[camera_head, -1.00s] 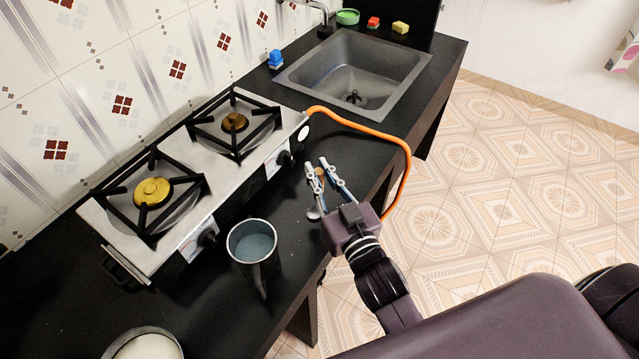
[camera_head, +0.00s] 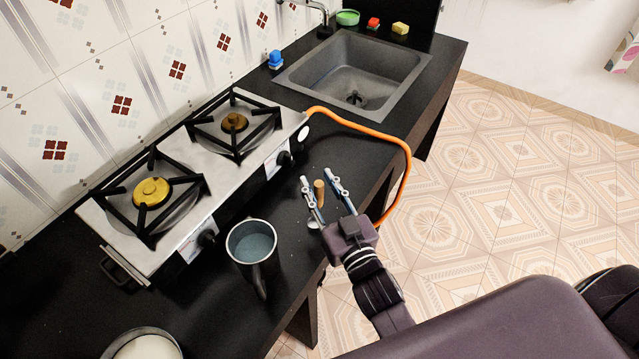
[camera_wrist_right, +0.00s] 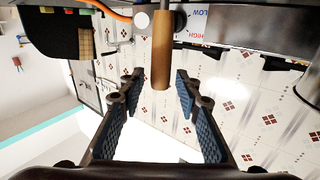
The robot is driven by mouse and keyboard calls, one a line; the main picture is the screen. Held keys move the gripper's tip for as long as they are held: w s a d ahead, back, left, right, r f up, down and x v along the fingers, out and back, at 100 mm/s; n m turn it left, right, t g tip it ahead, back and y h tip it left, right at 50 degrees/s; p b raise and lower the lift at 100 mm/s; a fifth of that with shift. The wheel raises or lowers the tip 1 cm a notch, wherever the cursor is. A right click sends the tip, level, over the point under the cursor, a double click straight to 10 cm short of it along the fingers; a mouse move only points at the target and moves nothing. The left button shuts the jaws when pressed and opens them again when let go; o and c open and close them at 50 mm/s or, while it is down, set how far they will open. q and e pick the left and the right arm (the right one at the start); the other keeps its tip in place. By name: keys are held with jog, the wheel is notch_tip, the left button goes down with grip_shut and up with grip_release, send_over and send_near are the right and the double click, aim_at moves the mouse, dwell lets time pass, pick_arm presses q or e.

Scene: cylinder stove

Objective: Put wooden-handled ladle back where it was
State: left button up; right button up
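The wooden-handled ladle shows its brown handle (camera_head: 319,193) in the head view, between the fingers of my right gripper (camera_head: 319,177). A small pale metal piece (camera_head: 314,225), perhaps its bowl, shows beside the gripper's base; the rest is hidden. In the right wrist view the handle (camera_wrist_right: 162,55) lies between the two blue-padded fingers of the right gripper (camera_wrist_right: 158,78), with a gap on each side, and a dark metal stem above it. The gripper is open. I cannot tell what the ladle rests on. My left gripper is out of view.
The two-burner stove (camera_head: 212,203) stands along the tiled wall. A metal mug of bluish liquid (camera_head: 252,240) stands left of the right gripper. A pot of white liquid (camera_head: 147,346) is at bottom left. An orange hose (camera_head: 408,165) curves over the counter edge, and a sink (camera_head: 350,75) lies beyond.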

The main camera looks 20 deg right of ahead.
jog(key=shift+r, duration=0.25)
jog(key=shift+s+f, duration=0.2)
jog(key=shift+s, duration=0.15)
jog(key=s+b, duration=0.2)
jog(key=s, duration=0.9)
jog(key=shift+s+d+r, duration=0.15)
jog(key=shift+d, duration=0.25)
